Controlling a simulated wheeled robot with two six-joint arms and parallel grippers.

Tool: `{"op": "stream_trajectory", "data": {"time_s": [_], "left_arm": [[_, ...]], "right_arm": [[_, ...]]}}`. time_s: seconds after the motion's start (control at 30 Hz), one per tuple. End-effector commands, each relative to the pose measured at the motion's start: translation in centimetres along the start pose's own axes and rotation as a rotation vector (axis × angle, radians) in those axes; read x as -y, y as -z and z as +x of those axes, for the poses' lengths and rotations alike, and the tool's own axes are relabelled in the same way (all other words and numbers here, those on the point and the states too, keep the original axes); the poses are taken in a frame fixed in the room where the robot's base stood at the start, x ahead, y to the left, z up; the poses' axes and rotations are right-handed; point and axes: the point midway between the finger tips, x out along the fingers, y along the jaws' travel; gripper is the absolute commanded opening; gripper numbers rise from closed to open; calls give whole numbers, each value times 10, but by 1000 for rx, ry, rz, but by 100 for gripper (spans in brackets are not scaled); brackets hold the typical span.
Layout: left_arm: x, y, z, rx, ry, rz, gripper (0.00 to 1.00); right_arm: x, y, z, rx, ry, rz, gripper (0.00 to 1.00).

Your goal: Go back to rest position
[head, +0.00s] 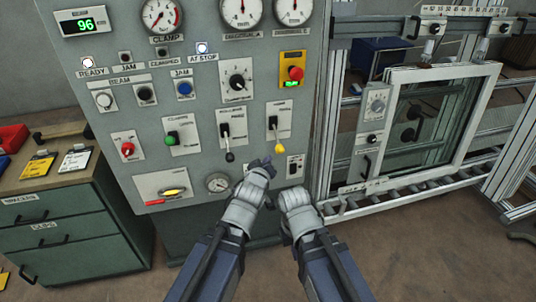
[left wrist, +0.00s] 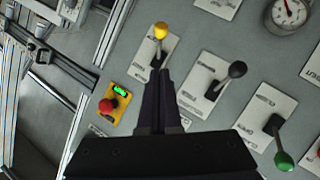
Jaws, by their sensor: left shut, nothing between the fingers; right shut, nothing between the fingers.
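My left gripper (head: 263,163) is shut and empty, in front of the lower part of the grey control panel (head: 200,105). In the head view it is below and between the black-knobbed lever (head: 229,156) and the yellow-knobbed lever (head: 280,148). In the left wrist view its dark fingers (left wrist: 164,74) are together, their tips by the base of the yellow lever (left wrist: 160,32); I cannot tell whether they touch. My right gripper (head: 292,192) is shut and empty, lower and to the right of the left one, seen foreshortened.
A green-knobbed lever (head: 172,139) and a red stop button on a yellow plate (head: 295,73) stick out of the panel. A framed glass window (head: 430,115) stands over a roller track (head: 410,188) at right. A green drawer cabinet (head: 75,240) is at left. Floor is open at lower right.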

Motion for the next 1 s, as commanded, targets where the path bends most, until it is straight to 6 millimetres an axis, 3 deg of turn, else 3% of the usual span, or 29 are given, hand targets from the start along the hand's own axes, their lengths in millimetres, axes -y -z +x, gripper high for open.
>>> {"op": "stream_trajectory", "data": {"time_s": [0.23,0.37,0.47,0.7,0.83,1.0], "left_arm": [[6,-7,-1,37,39,33,0],[29,-34,-11,185,168,155,0],[52,-66,-31,378,280,296,0],[89,-126,-107,890,404,599,0],[96,-141,-143,1098,400,700,0],[100,-149,-168,1237,384,760,0]], "right_arm": [[0,0,-2,0,0,0,0],[-1,-1,-9,0,0,0,0],[-2,-1,-16,0,0,0,0],[-3,-2,-27,0,0,0,0],[-3,-2,-31,0,0,0,0],[-3,-2,-33,0,0,0,0]]}}
